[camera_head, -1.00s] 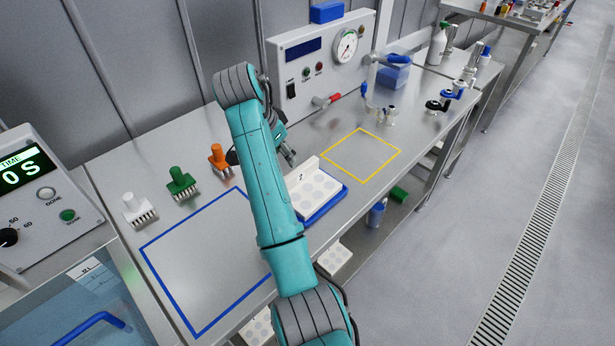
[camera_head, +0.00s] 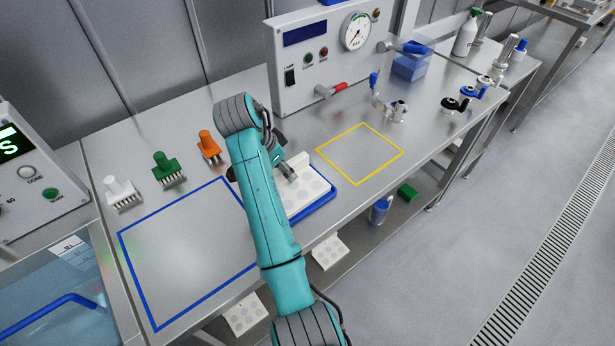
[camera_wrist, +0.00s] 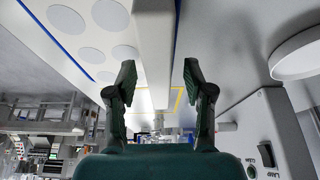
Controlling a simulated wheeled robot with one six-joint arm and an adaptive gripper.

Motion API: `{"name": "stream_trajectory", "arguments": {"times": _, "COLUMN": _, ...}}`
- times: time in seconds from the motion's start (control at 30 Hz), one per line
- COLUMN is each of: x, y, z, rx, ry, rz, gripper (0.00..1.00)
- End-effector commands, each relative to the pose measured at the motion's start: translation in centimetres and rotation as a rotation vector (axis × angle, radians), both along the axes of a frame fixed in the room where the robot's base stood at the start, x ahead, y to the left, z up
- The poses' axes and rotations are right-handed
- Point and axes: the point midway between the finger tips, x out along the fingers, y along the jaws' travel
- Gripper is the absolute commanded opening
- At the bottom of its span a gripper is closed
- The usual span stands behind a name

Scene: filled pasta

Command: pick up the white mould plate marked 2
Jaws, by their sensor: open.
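The white mould plate (camera_head: 312,190) lies on a blue base (camera_head: 322,207) between the blue and yellow outlines. Its grey round spots show, but my arm and gripper hide its left part and the mark 2. My gripper (camera_head: 290,170) is at the plate's back upright part. In the wrist view my gripper (camera_wrist: 162,88) is open, one finger on each side of the plate's white upright wall (camera_wrist: 154,45). The spotted face (camera_wrist: 85,35) is on the left. I cannot tell whether a finger touches the wall.
White (camera_head: 122,193), green (camera_head: 168,168) and orange (camera_head: 209,147) pronged tools stand left of my arm. A grey control box (camera_head: 325,65) with a gauge and red-handled valve stands behind. The yellow outlined area (camera_head: 360,155) is empty. More white spotted plates (camera_head: 328,252) lie below the bench.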

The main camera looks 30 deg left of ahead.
Motion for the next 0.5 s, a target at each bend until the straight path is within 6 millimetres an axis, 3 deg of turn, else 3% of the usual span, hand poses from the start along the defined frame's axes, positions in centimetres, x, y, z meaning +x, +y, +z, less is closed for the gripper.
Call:
{"name": "stream_trajectory", "arguments": {"times": 0.3, "x": -0.47, "y": 0.25, "z": -0.50, "rx": 0.002, "ry": -0.002, "rz": 0.000, "gripper": 0.50}}
{"name": "stream_trajectory", "arguments": {"times": 0.5, "x": -0.46, "y": 0.24, "z": -0.48, "rx": 0.001, "ry": 0.000, "rz": 0.000, "gripper": 0.00}}
